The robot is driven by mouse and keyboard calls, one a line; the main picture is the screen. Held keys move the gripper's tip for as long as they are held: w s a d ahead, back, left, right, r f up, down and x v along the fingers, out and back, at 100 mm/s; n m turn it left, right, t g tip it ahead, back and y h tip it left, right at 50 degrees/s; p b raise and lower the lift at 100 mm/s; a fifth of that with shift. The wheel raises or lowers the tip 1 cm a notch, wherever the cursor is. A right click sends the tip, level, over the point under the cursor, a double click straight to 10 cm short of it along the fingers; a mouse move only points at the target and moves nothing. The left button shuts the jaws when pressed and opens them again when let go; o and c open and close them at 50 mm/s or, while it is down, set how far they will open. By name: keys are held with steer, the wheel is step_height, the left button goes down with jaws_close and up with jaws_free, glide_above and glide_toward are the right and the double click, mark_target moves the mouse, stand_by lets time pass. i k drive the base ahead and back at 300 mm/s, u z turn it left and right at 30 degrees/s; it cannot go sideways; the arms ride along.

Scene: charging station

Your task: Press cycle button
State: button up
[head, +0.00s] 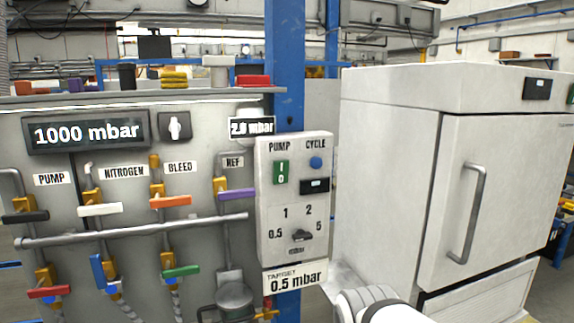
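The cycle button is a small round blue button (316,163) under the word CYCLE, at the upper right of a light grey control box (265,220) in the head view. A small black display (314,186) sits just below it. The green PUMP switch (283,172) is to its left, marked I and 0. A black rotary knob (301,236) is lower on the box, among the marks 0.5, 1, 2 and 5 mbar. A white rounded part of my arm shows at the bottom, below and right of the box. My gripper's fingers are not visible.
A valve panel (125,137) with several coloured handles and a 1000 mbar display (86,132) stands left. A blue post (286,60) rises behind the box. A large white cabinet (388,180) with a handle (468,215) stands close on the right. A TARGET 0.5 mbar label (295,278) hangs below the box.

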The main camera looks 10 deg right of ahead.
mark_target(316, 163)
steer(key=u, duration=1.85)
steer(key=k, duration=1.2)
steer(key=z, duration=1.05)
steer(key=i, duration=1)
steer(key=z, duration=0.05)
